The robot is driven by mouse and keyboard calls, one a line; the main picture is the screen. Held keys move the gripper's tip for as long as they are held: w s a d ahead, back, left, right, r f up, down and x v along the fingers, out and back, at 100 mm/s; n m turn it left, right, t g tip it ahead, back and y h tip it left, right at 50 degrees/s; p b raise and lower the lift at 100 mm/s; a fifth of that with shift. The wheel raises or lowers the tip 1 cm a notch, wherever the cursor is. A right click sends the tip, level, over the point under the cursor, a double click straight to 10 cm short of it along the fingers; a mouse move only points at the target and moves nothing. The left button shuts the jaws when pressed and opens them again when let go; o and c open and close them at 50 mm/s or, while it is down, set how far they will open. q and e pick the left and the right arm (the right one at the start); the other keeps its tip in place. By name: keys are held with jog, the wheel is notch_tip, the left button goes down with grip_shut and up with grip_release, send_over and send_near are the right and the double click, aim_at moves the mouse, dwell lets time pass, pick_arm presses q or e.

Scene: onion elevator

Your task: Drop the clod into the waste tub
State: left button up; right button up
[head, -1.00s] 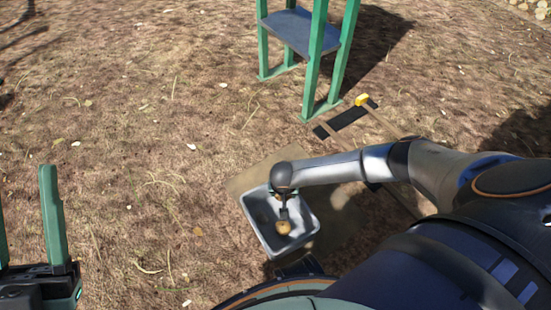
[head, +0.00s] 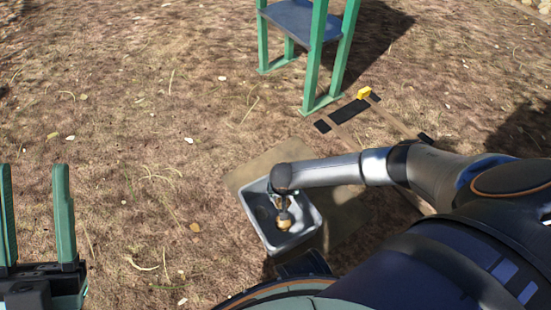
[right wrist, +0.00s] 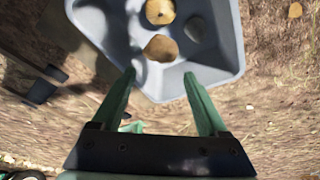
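The waste tub (head: 311,222) is a grey open tray on the ground in the head view. It also fills the top of the right wrist view (right wrist: 222,50). My right gripper (right wrist: 159,73) is over the tub, fingers apart. A brown lump, apparently the clod (right wrist: 160,47), shows just beyond its fingertips, inside the tub's outline. I cannot tell whether it rests on the bottom. A yellowish round lump (right wrist: 160,11) and a grey stone (right wrist: 195,28) also show in the tub. My left gripper (head: 34,168) is open and empty at the lower left.
A green-legged stand with a dark blue shelf (head: 298,24) is at the top. A brown lump (right wrist: 295,10) lies outside the tub.

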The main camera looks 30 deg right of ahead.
jog(key=o, duration=0.3)
pick_arm(q)
notch_tip(320, 180, up, 8)
jog(key=p, duration=0.7)
jog(key=shift+s+a+f+t, duration=0.2)
jog(key=shift+a+t, duration=0.1)
jog(key=shift+a, duration=0.15)
pick_arm(e)
jog(key=v, duration=1.2)
jog(key=shift+r, duration=0.3)
pick_arm(q)
jog(key=shift+r+n, duration=0.1)
jog(key=shift+n, duration=0.2)
pick_arm(e)
jog(key=shift+s, duration=0.1)
